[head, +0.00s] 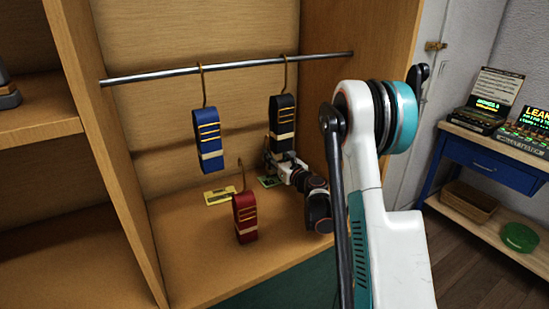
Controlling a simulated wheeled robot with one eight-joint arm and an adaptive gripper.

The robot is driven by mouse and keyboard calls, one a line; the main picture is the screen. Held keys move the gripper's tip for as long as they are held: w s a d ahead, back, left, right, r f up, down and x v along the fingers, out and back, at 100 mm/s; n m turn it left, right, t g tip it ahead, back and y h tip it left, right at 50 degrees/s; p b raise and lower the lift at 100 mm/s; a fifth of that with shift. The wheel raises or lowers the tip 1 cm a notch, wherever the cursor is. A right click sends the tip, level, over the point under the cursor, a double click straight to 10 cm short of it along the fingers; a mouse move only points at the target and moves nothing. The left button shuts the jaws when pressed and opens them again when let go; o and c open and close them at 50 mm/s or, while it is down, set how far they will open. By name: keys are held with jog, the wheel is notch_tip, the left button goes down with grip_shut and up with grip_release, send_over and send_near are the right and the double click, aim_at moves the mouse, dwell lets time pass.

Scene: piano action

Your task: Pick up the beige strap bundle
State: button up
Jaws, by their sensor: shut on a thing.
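No bundle with beige straps shows; the bundles in view carry pale beige bands. A black strap bundle (282,115) hangs by its hook from the metal rod at the right. My gripper (272,147) is at its lower end, shut on it as far as I can see; the fingertips are partly hidden by the bundle. A blue strap bundle (207,138) hangs from the rod to the left. A red strap bundle (245,218) with an upright hook is lower down, at the cabinet floor, apart from the rod.
The metal rod (160,73) crosses the wooden cabinet (180,260) between its side walls. A yellow card (219,196) and a green card (270,182) lie on the cabinet floor. A blue table (487,168) with boxes stands at the right. The floor's left part is clear.

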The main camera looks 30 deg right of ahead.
jog(key=s+r, duration=0.2)
jog(key=s, duration=1.6)
jog(key=shift+d+r, duration=0.25)
jog(key=shift+d, duration=0.15)
